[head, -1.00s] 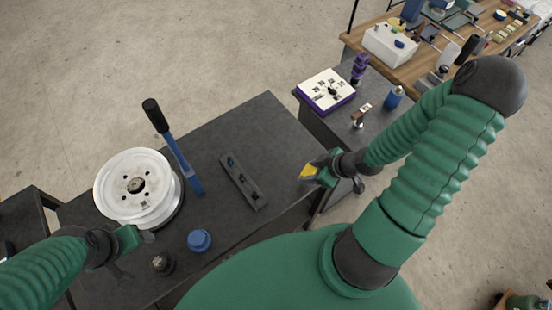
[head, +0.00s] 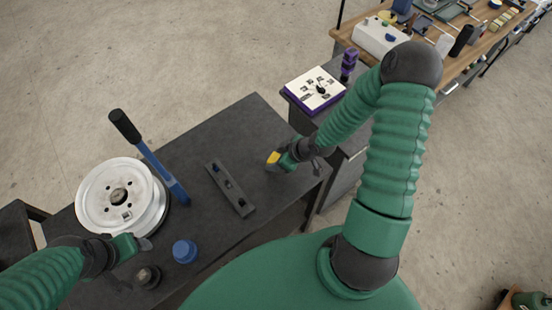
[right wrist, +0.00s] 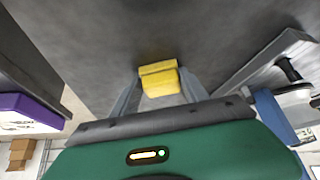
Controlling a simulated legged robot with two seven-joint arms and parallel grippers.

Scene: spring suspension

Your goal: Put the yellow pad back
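The yellow pad (head: 273,157) is at the tip of my right gripper (head: 278,160), over the right part of the dark table (head: 232,130). In the right wrist view the yellow pad (right wrist: 159,78) sits between the two grey fingers, which are shut on it. A dark holder (head: 236,200) with small dark and bluish parts in its top lies left of the right gripper. My left gripper (head: 140,242) is beside the lower right rim of the white wheel (head: 104,190). Whether its fingers are open or shut is too small to tell.
A blue lever with a black handle (head: 124,126) rises by the wheel. A blue cap (head: 184,251) and a dark knob (head: 147,277) stand near the front edge. A purple-edged white board (head: 315,90) and purple item (head: 348,64) are on the side table. The table's back right is clear.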

